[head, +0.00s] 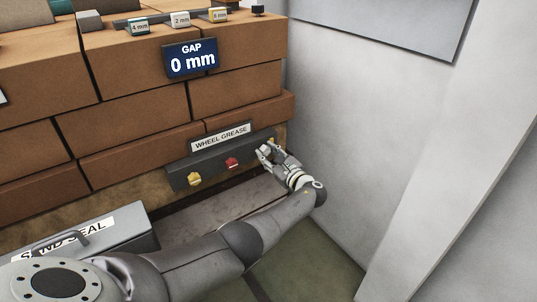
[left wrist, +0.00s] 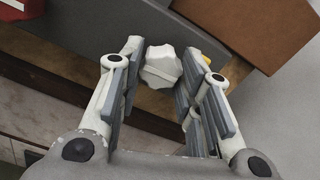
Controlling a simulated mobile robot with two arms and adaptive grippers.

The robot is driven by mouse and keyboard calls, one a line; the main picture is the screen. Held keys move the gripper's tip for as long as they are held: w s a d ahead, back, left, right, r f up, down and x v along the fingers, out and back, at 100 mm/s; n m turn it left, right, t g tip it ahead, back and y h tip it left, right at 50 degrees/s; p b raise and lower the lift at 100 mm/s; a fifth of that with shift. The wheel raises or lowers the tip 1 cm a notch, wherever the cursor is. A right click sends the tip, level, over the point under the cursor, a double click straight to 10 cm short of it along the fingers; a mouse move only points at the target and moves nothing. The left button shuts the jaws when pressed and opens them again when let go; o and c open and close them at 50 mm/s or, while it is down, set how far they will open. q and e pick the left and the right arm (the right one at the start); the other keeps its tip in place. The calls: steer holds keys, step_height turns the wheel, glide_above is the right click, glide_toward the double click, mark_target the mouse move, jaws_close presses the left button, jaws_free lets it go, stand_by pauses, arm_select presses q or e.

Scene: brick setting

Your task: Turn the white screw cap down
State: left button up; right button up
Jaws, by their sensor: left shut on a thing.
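The white screw cap (left wrist: 161,67) sits between the two fingers of my left gripper (left wrist: 160,82) in the left wrist view. It is a faceted knob on the dark grey strip (head: 211,173) under the "WHEEL GREASE" label. My left gripper (head: 268,151) is at the right end of this strip in the head view and is shut on the white cap. The gripper mostly hides the cap in the head view. My right gripper is not in view.
A red cap (head: 232,162) and a yellow cap (head: 194,179) stand on the strip to the left. A bit of yellow (left wrist: 205,59) shows behind a finger. A display (head: 191,59) reads "GAP 0 mm". A "SAND SEAL" box (head: 128,238) is at lower left. A pale wall (head: 340,120) rises close on the right.

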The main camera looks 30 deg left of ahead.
arm_select(q)
steer(key=o, duration=1)
steer(key=shift+w+f, duration=0.1)
steer(key=v, duration=1.2)
steer(key=shift+f, duration=0.1)
